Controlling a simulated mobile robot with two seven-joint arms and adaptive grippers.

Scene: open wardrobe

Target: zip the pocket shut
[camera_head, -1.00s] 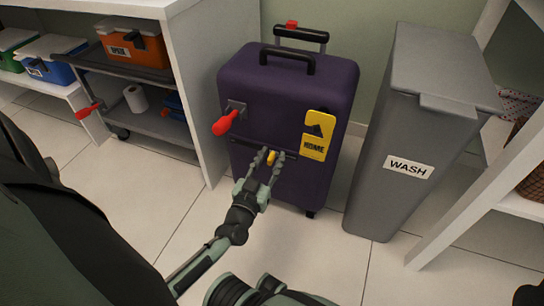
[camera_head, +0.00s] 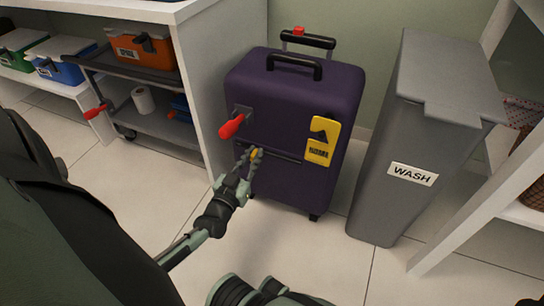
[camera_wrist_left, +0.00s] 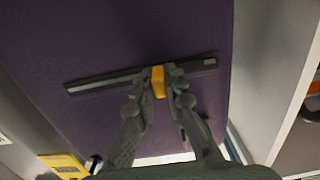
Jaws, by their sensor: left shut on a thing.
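A purple suitcase (camera_head: 300,100) stands upright on the floor. A dark pocket zip track (camera_head: 285,156) runs across its front and also shows in the left wrist view (camera_wrist_left: 100,84). The yellow zip pull (camera_head: 256,153) sits on the track, left of its middle in the head view; in the left wrist view the pull (camera_wrist_left: 158,82) is right of the middle. My left gripper (camera_head: 250,156) is shut on the pull, its fingers on both sides of it in the left wrist view (camera_wrist_left: 164,88). My right gripper is not in view.
A red-handled latch (camera_head: 232,126) sticks out just above the track's left end. A yellow tag (camera_head: 322,142) hangs at the right. A white shelf unit (camera_head: 225,90) stands close left, a grey WASH bin (camera_head: 425,130) right. The floor in front is clear.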

